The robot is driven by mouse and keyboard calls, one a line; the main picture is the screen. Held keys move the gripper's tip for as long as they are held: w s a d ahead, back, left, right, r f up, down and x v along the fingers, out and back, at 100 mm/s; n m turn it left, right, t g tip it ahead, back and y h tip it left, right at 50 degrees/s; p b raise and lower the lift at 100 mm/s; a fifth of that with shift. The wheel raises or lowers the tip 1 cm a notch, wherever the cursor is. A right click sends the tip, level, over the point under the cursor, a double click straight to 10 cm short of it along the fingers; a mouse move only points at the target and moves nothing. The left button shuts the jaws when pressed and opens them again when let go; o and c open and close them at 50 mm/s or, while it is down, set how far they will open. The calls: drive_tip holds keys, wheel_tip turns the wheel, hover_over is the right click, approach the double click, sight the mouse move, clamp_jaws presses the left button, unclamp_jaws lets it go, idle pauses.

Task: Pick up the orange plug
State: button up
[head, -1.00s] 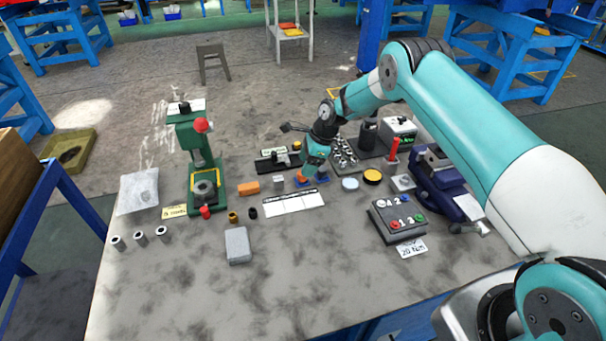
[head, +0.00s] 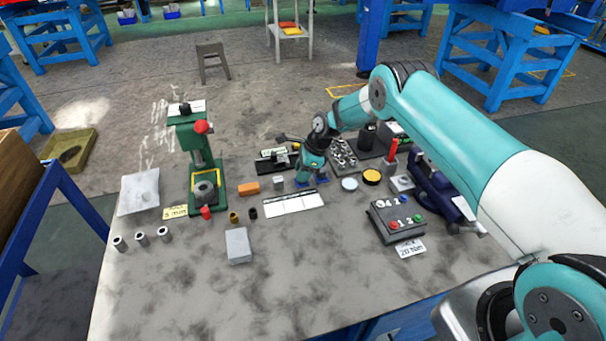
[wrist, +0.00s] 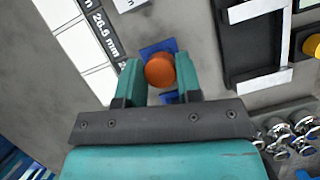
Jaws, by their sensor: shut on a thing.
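The orange plug (wrist: 160,70) shows in the wrist view as a round orange top between the two teal fingers of my gripper (wrist: 160,80). The fingers are shut on it from both sides. Blue parts (wrist: 158,47) show around the plug, above and below it in the wrist view; I cannot tell whether the plug has left them. In the head view my gripper (head: 311,180) is low over the bench near the white label strip, and it hides the plug.
The white strip (head: 293,203) lies just in front of my gripper. A tray of metal parts (head: 343,154) is close behind right. The bench front is mostly clear.

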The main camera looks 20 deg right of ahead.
wheel_tip(320, 180, up, 20)
drive_tip(key=b, duration=0.2)
drive_tip(key=shift+o, duration=1.4)
drive_tip(key=shift+c, duration=0.9)
drive_tip(key=s+d+f+b, duration=0.2)
drive_tip(key=d+f, duration=0.2)
drive_tip(key=f, duration=0.2)
drive_tip(key=s+d+f+b, duration=0.2)
drive_tip(key=d+f+b, duration=0.1)
drive_tip(key=d+f, duration=0.2)
drive_tip(key=s+d+f+b, duration=0.2)
drive_tip(key=d+f+b, duration=0.1)
drive_tip(key=f, duration=0.4)
drive_tip(key=shift+d, duration=0.8)
